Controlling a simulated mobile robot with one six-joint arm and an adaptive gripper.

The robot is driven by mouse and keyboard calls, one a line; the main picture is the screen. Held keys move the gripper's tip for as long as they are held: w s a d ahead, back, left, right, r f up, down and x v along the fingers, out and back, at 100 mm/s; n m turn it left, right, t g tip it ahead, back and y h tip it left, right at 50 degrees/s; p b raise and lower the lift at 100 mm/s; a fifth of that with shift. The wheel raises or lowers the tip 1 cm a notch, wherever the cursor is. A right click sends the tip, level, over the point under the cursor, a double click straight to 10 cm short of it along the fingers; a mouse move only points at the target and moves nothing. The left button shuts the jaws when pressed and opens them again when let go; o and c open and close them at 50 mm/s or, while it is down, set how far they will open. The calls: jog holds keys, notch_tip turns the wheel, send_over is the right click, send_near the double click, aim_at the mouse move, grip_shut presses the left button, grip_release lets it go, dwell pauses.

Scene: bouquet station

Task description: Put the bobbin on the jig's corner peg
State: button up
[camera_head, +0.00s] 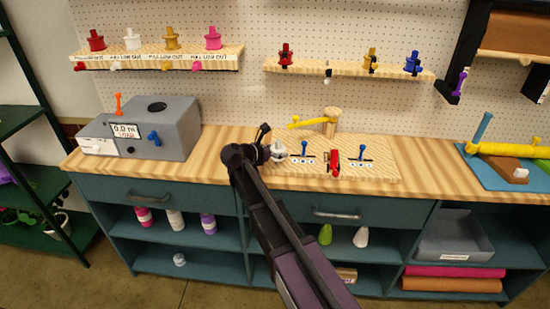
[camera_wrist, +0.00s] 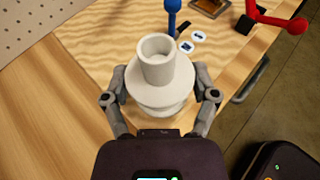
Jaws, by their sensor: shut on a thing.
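The white bobbin (camera_wrist: 160,75) is held upright between the two fingers of my gripper (camera_wrist: 160,98), its hollow top facing the wrist camera. In the head view the bobbin (camera_head: 279,152) is a small pale shape at the end of my gripper (camera_head: 268,148). It is over the left end of the light wooden jig board (camera_head: 375,172); I cannot tell whether it touches the board. The board carries blue upright parts (camera_head: 304,149) and a red part (camera_head: 334,160). I cannot make out the corner peg; the bobbin and gripper may hide it.
A wooden post with a yellow arm (camera_head: 308,122) stands behind the gripper. A grey machine (camera_head: 165,125) is on the left of the bench, and a blue mat (camera_head: 480,170) with a yellow roll is on the right. Shelves with coloured spools hang above.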

aim_at(273, 165)
jog(key=shift+w+a, duration=0.3)
jog(key=shift+w, duration=0.1)
jog(key=shift+w+a+f+b, duration=0.1)
jog(key=shift+w+f+b, duration=0.1)
jog(key=shift+f+b, duration=1.6)
jog(key=shift+b, duration=0.05)
jog(key=shift+f, duration=0.15)
jog(key=o, duration=1)
jog(key=shift+s+a+r+p, duration=0.35)
jog(key=shift+s+a+r, duration=0.05)
jog(key=shift+s+r, duration=0.05)
jog(key=p+v, duration=0.3)
jog(key=v, duration=0.7)
jog(key=shift+s+a, duration=0.3)
